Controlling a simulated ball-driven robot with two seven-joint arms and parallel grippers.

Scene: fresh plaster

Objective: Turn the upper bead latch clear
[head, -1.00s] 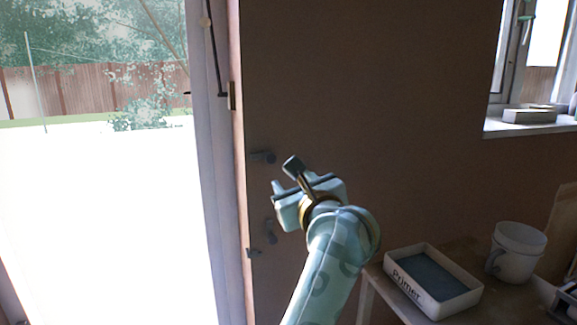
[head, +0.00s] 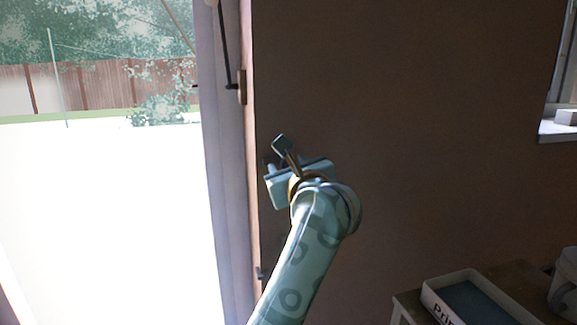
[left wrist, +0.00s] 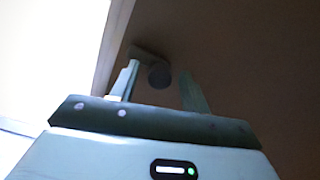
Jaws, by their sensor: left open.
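My left gripper (head: 283,170) is in front of the brown wall, just right of the door frame. It is open and empty. In the left wrist view the dark upper bead latch (left wrist: 150,60), a short bar with a round knob, shows between the two spread fingers (left wrist: 158,88), nearer the left one. The fingers stand either side of the knob; I cannot tell whether they touch it. In the head view my gripper hides this latch. The lower latch is hidden behind my arm. My right gripper is in no view.
A small dark fitting (head: 260,273) sits low on the frame edge. The bright glazed door (head: 110,220) is on the left. A bench with a primer tray (head: 430,292) stands at the lower right. The wall (head: 430,150) right of my gripper is clear.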

